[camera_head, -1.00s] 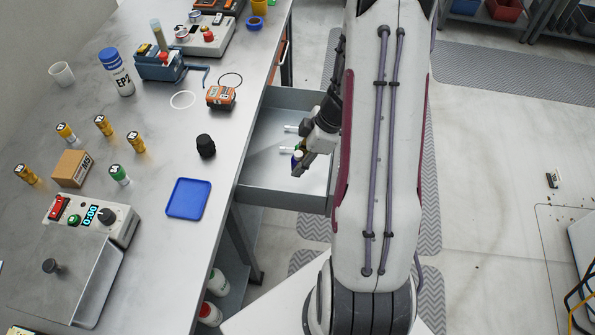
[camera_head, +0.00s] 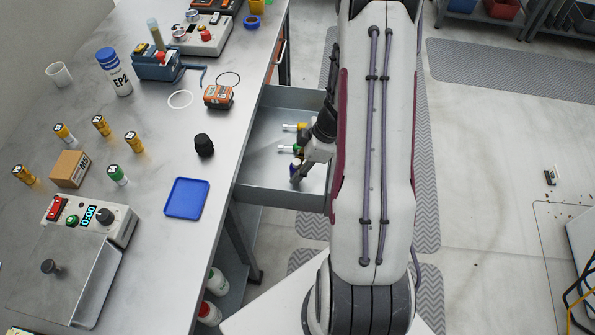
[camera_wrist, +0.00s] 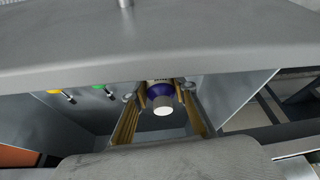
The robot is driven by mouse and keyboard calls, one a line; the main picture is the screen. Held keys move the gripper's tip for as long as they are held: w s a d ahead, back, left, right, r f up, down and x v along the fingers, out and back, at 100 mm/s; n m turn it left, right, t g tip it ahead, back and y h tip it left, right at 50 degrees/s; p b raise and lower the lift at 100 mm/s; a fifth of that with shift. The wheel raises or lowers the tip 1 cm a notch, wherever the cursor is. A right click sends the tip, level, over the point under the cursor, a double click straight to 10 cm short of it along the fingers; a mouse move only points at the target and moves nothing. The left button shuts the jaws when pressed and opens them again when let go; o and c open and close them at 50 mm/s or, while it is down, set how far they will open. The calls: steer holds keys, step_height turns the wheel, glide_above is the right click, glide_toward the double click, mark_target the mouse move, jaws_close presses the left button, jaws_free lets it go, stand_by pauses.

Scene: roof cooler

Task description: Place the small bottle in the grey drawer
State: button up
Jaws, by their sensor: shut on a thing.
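The grey drawer (camera_head: 262,190) is pulled out from under the bench. My gripper (camera_head: 297,173) is low over its inside, near the front wall. It is shut on the small bottle (camera_head: 294,164), which shows a dark blue-purple band. In the wrist view the bottle (camera_wrist: 161,99) sits between the fingers, its pale round end towards the camera. Whether the bottle touches the drawer floor I cannot tell.
The drawer's left part is clear. Its grey walls surround my gripper.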

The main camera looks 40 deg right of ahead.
steer(key=shift+f, duration=0.8)
steer(key=o, duration=1.2)
steer(key=shift+f, duration=0.1)
steer(key=shift+r, duration=0.2)
steer(key=shift+v, duration=5.95)
